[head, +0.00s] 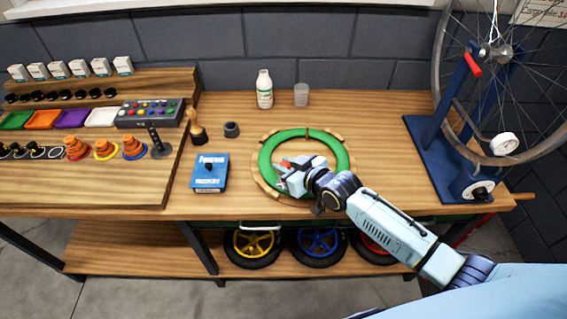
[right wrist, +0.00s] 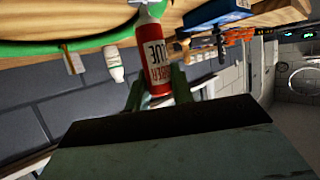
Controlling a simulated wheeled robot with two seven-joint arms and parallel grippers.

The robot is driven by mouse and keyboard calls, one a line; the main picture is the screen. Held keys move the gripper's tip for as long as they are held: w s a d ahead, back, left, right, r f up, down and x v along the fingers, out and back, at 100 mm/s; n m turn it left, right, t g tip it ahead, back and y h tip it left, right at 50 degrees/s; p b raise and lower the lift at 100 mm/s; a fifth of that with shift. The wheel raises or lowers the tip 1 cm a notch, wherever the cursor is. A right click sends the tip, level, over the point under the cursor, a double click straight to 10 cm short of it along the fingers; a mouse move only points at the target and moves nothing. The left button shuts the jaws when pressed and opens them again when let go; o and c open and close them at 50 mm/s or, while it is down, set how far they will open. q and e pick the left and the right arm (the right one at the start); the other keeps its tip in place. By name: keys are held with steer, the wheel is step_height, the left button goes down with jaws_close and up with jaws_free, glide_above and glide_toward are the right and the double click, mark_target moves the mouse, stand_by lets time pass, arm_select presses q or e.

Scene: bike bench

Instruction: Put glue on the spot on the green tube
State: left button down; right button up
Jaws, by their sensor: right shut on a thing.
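The green tube (head: 341,152) lies as a ring on the wooden bench, with short wooden pieces around it. It also shows in the right wrist view (right wrist: 58,48), along the upper left. My right gripper (head: 287,178) is over the left part of the ring. In the right wrist view its fingers (right wrist: 158,92) are shut on a red glue tube (right wrist: 156,62) with a pale tip pointing toward the top of the picture. I cannot tell whether the tip touches the green tube. I cannot clearly make out the spot. My left gripper is not in view.
A blue box (head: 209,173) lies left of the ring. A white bottle (head: 264,89) and a clear cup (head: 301,95) stand behind it. A dark round pot (head: 231,130) is at the back left. A blue wheel stand (head: 436,160) fills the right end.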

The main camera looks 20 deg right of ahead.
steer(key=shift+w+a, duration=0.1)
steer(key=shift+a, duration=0.05)
steer(key=shift+w+a+f+b, duration=0.1)
steer(key=shift+w+a+b, duration=0.2)
steer(key=shift+w+a, duration=0.3)
steer(key=shift+s+d, duration=0.1)
steer(key=shift+d, duration=0.05)
stand_by(0.4)
steer(key=shift+s+d+p, duration=0.5)
steer(key=shift+s+d, duration=0.05)
steer(key=shift+s, duration=0.1)
steer(key=shift+w+a, duration=0.1)
steer(key=shift+w+a, duration=0.55)
steer(key=shift+w, duration=0.15)
